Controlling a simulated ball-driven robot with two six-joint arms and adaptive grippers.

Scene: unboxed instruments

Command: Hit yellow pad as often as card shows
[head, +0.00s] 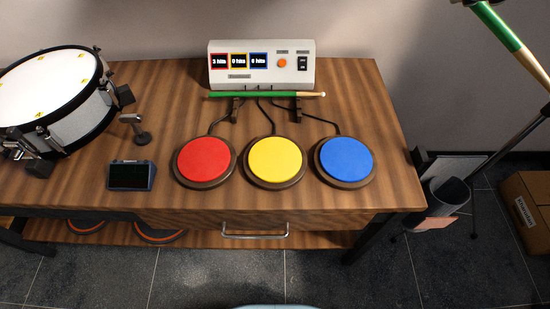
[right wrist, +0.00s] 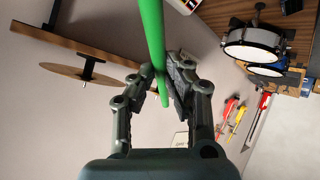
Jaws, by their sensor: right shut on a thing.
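The yellow pad (head: 275,160) lies on the wooden table between the red pad (head: 204,159) and the blue pad (head: 346,157). A white counter box (head: 262,66) stands behind them. Its red-framed window seems to read "3 hits", the yellow-framed one "0 hits"; the blue-framed digit is unclear. My right gripper (right wrist: 165,88) is shut on a green drumstick (right wrist: 152,30), which also shows at the upper right of the head view (head: 508,34), high and well away from the pads. A second green drumstick (head: 262,95) lies across a rest. My left gripper is not in view.
A snare drum (head: 48,100) stands at the table's left. A small dark-screened device (head: 132,176) lies left of the red pad. Cables run from the pads to the box. A cardboard box (head: 528,210) sits on the floor at right. The space above the pads is free.

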